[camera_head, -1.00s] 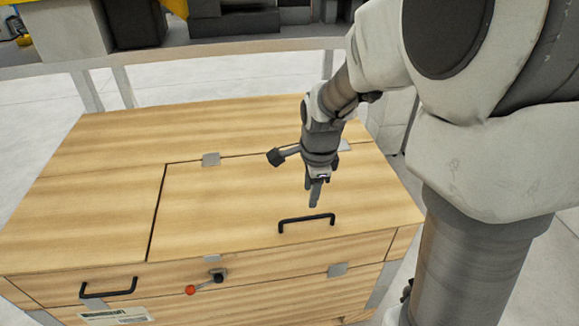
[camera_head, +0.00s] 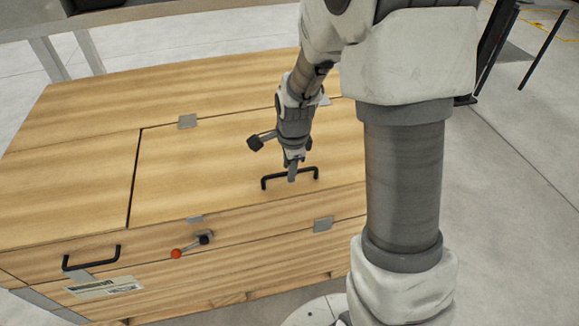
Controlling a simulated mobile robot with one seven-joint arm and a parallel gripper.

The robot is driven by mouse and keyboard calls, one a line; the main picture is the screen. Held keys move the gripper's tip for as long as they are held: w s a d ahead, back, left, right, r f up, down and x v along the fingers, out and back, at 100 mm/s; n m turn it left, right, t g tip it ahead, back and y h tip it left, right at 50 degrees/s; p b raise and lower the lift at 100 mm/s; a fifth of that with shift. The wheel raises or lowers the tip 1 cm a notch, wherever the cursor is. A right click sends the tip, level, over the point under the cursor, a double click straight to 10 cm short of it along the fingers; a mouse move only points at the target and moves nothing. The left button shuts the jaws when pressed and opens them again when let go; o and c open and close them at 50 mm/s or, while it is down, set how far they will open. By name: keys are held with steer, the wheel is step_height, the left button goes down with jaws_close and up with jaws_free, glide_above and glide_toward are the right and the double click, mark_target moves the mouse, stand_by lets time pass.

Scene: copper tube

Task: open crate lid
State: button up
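The wooden crate (camera_head: 75,155) stands in front of me. Its lid (camera_head: 200,165) lies flat and closed on the right part of the top, with a metal hinge (camera_head: 187,121) at its back edge. A black bar handle (camera_head: 266,181) is fixed near the lid's front edge. My gripper (camera_head: 292,177) points down at the middle of this handle, and its fingertips overlap the bar in the picture. I cannot tell whether the fingers are apart or touching the bar. A latch with a red knob (camera_head: 177,253) sits on the crate's front face.
A second black handle (camera_head: 92,262) and a label (camera_head: 104,287) are on the crate's front left. My arm hides the crate's right side. A rail (camera_head: 150,17) runs behind the crate.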

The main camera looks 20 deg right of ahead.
jaws_close()
stand_by(1.2)
